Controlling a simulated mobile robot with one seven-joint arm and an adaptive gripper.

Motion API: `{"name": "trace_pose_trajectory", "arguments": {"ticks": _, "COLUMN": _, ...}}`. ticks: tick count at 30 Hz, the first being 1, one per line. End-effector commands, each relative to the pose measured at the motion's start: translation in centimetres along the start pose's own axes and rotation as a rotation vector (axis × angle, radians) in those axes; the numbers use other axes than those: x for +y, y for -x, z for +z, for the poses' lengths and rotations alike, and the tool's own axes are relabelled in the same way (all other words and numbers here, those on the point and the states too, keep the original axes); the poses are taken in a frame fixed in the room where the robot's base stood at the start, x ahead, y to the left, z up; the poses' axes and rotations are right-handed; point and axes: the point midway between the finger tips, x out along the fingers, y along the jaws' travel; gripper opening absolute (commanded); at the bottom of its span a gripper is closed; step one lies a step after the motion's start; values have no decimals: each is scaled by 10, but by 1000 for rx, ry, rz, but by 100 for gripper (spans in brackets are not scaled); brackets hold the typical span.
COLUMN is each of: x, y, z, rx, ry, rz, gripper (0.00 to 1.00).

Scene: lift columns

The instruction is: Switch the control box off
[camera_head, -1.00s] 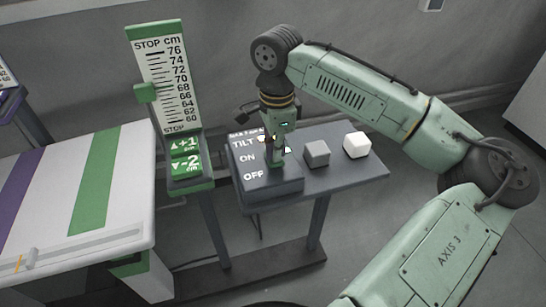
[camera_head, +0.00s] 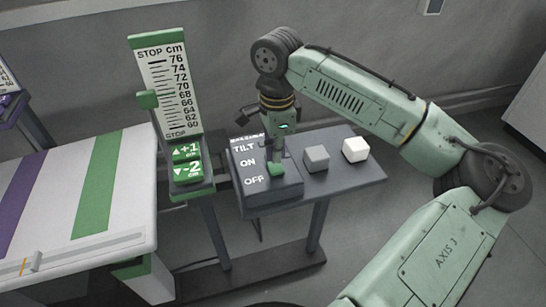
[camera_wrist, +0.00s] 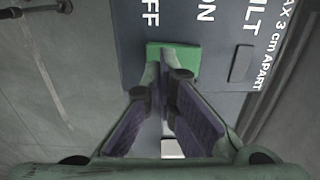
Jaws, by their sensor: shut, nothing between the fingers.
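The control box (camera_head: 262,199) is dark grey, with white TILT, ON and OFF labels on its sloped top. A green switch piece (camera_head: 274,170) sits beside the ON and OFF labels. It also shows in the wrist view (camera_wrist: 190,60) as a green square spanning the space below ON and OFF. My gripper (camera_head: 279,158) points down at it with its fingers shut and empty. In the wrist view the fingertips (camera_wrist: 174,66) overlap the green piece. I cannot tell whether they touch it.
A grey cube (camera_head: 316,158) and a white cube (camera_head: 355,150) are on the stand right of the box. Left of it is a height scale (camera_head: 168,90) with green +1 and -2 buttons. A striped table (camera_head: 60,215) is at the left.

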Motion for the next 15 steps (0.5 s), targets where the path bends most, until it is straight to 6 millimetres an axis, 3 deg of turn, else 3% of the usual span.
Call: {"name": "trace_pose_trajectory", "arguments": {"ticks": 15, "x": 0, "y": 46, "z": 0, "rx": 1, "ry": 0, "rz": 0, "gripper": 0}}
